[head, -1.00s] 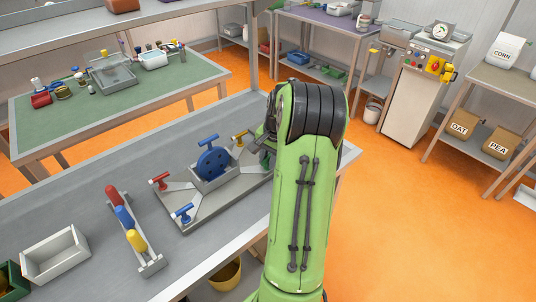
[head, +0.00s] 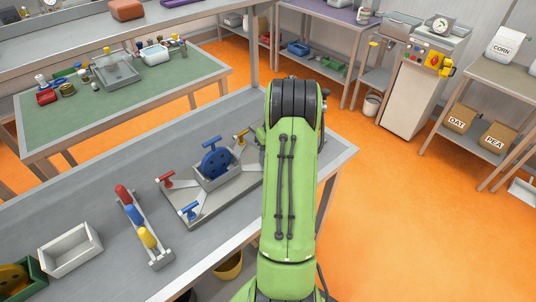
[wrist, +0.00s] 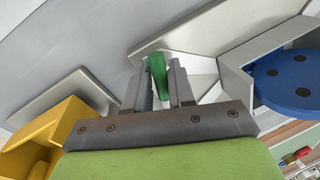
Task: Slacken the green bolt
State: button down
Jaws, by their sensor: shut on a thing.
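The green bolt (wrist: 157,76) shows in the wrist view between the two fingers of my gripper (wrist: 162,84), which is shut on its T-shaped or bar-like top. Its lower part is hard to make out. In the head view my arm hides the green bolt and the gripper's fingertips. The grey fixture plate (head: 188,215) lies on the bench, with a blue disc (head: 215,162) in a grey holder at its middle; the disc also shows in the wrist view (wrist: 288,82). Red (head: 167,180), blue (head: 189,210) and yellow (head: 241,137) bolts stand at the plate's other corners.
A rack (head: 160,260) with red, blue and yellow handles stands left of the fixture. A white open box (head: 70,262) is further left, beside a green bin (head: 38,286). A yellow object (wrist: 45,135) fills the wrist view's lower left. Bench right of my arm is bare.

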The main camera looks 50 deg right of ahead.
jog(key=n+g, duration=0.1)
jog(key=n, duration=0.4)
jog(key=shift+n+p, duration=0.3)
jog(key=shift+p, duration=0.05)
jog(key=n+g, duration=0.1)
jog(key=n, duration=0.4)
jog(key=shift+b, duration=0.35)
jog(key=n+b, duration=0.1)
jog(key=n, duration=0.2)
jog(key=n+b, duration=0.1)
jog(key=n, duration=0.1)
jog(key=shift+w+n+g+h, duration=0.15)
jog(key=shift+n+g+h, duration=0.25)
jog(key=shift+a+n+h+b, duration=0.1)
jog(key=shift+n+h+b, duration=0.2)
jog(key=shift+n+b, duration=1.55)
jog(key=shift+r+n, duration=0.1)
jog(key=shift+n, duration=0.35)
jog(key=c, duration=1)
grip_release()
jog(key=shift+w, duration=0.1)
jog(key=shift+c, duration=0.2)
